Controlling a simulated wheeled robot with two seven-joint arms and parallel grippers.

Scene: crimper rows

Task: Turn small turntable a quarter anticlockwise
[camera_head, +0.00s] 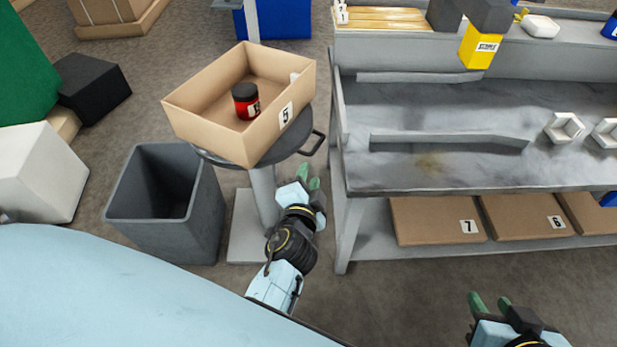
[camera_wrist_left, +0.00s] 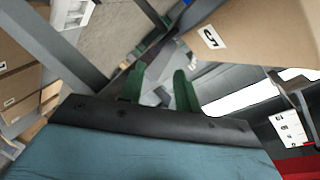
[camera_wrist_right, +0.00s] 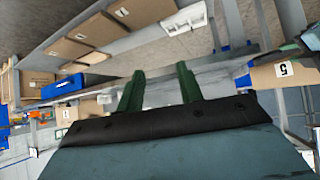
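The small turntable (camera_head: 287,146) is a dark round disc on a grey post with a square grey base. A dark loop handle (camera_head: 317,145) sticks out from its right side. An open cardboard box (camera_head: 205,125) labelled 5 stands on the disc and hides most of it; a red can with a black lid (camera_head: 246,101) is inside. The box also shows in the left wrist view (camera_wrist_left: 255,35). My left gripper (camera_head: 308,178) is just below the handle in the head view, fingers apart and empty. My right gripper (camera_head: 490,303) is open and empty in front of the bench.
A grey metal bench (camera_head: 430,180) stands right of the turntable, with cardboard boxes (camera_head: 437,221) on its lower shelf. A dark grey bin (camera_head: 165,205) stands left of the post. Open floor lies between my right gripper and the bench.

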